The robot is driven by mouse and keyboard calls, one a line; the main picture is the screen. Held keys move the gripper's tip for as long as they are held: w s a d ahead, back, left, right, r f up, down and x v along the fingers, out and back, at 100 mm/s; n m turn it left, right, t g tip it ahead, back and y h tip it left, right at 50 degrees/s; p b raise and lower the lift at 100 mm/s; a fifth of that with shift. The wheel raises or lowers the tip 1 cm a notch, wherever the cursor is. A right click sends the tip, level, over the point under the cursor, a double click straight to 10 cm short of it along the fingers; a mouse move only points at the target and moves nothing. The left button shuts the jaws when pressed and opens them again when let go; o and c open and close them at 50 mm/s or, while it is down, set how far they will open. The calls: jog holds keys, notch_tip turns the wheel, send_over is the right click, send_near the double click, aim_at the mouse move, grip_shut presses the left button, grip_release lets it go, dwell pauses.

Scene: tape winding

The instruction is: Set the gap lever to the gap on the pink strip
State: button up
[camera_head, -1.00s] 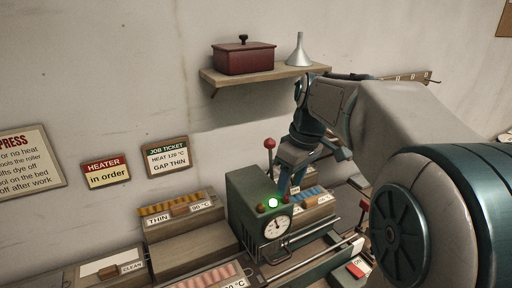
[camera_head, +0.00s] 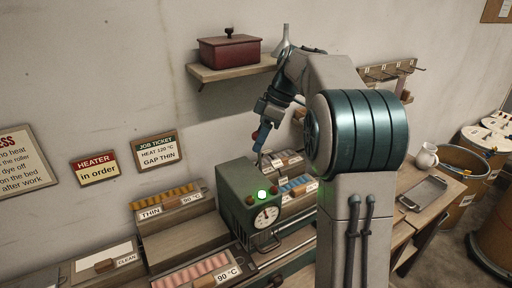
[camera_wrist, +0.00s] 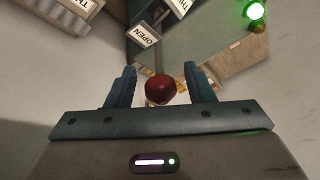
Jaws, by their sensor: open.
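The gap lever's red knob (camera_wrist: 160,88) lies between my two open fingers in the wrist view, with no clear contact. In the head view the knob (camera_head: 256,135) shows partly beside my gripper (camera_head: 262,132), above the green machine (camera_head: 236,205); the lever's shaft is mostly hidden. My gripper (camera_wrist: 160,85) is open around the knob. An OPEN plate (camera_wrist: 143,36) and parts of other plates show beyond. The pink strip (camera_head: 200,279) lies in a tray at the bottom, with a 90 °C card; its gap word is out of view.
The job ticket (camera_head: 158,152) reads heat 120 °C, gap thin. The heater sign (camera_head: 95,168) reads in order. A green lamp (camera_head: 262,194) glows above a dial (camera_head: 266,216). A shelf (camera_head: 230,71) with a red box hangs above.

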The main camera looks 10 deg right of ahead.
aim_at(259, 157)
jog(key=x, duration=0.3)
jog(key=shift+f, duration=0.2)
jog(key=c, duration=1)
grip_shut()
